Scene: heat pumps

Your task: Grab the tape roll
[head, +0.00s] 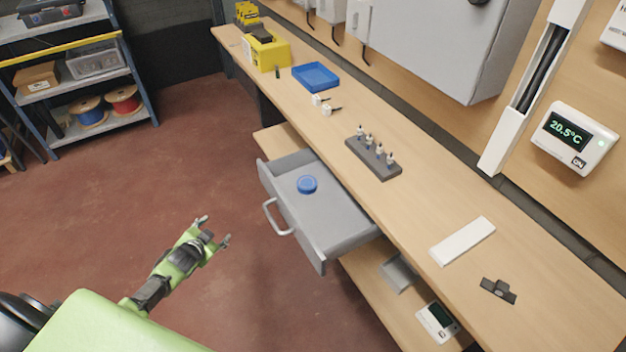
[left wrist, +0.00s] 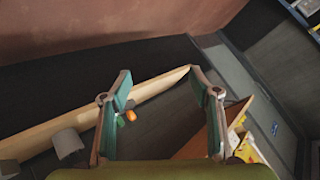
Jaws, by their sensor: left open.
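A blue tape roll (head: 307,184) lies in the open grey drawer (head: 335,222) under the workbench in the head view. My left gripper (head: 216,229) is open and empty, above the floor to the left of the drawer handle, apart from the drawer and the roll. In the left wrist view the two fingers of my left gripper (left wrist: 160,85) stand apart with nothing held between them. I cannot make out the roll in that view. My right gripper is in neither view.
The drawer handle (head: 276,217) sticks out toward my left gripper. The workbench (head: 430,205) carries a blue tray (head: 315,76), a dark block with small bottles (head: 374,158) and a white bar (head: 462,240). A shelf rack (head: 85,80) stands at far left. The red floor between is clear.

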